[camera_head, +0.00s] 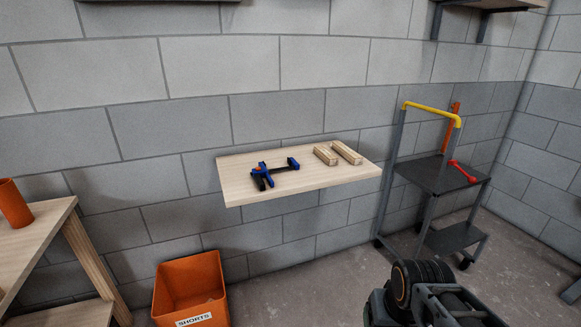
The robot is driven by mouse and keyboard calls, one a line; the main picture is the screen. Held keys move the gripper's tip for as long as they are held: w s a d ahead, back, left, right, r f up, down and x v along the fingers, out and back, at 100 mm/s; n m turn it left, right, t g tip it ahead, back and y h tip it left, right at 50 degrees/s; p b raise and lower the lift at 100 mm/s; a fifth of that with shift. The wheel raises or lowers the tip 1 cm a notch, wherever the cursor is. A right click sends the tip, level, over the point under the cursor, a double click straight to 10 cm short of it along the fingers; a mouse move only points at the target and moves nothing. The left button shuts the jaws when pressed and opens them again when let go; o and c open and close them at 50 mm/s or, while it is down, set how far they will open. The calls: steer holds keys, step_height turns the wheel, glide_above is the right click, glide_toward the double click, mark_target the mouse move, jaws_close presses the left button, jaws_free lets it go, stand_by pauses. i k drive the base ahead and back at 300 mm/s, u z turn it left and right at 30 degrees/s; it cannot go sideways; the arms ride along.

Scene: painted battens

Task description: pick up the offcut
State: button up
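Two short pieces of pale wood, a left one (325,155) and a right one (347,153), lie side by side on the right part of a wooden wall shelf (235,188). Either could be the offcut; I cannot tell which. A narrow gap separates them, and both look bare and unpainted. Part of my own dark arm shows at the bottom right, well below and to the right of the shelf. I cannot make out gripper fingers on it, and nothing touches the wood pieces.
A blue and black clamp (265,176) lies on the shelf left of the wood. An orange bin (188,285) marked SHORTS stands on the floor below. A grey trolley (432,175) holding a red object (461,172) stands right. A workbench (40,225) with an orange cylinder (14,204) is left.

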mark_target(347, 153)
steer(key=u, duration=0.35)
steer(key=k, duration=0.4)
steer(key=u, duration=1.05)
steer(key=i, duration=1.3)
steer(key=z, duration=1.2)
steer(key=i, duration=0.75)
steer(key=z, duration=0.8)
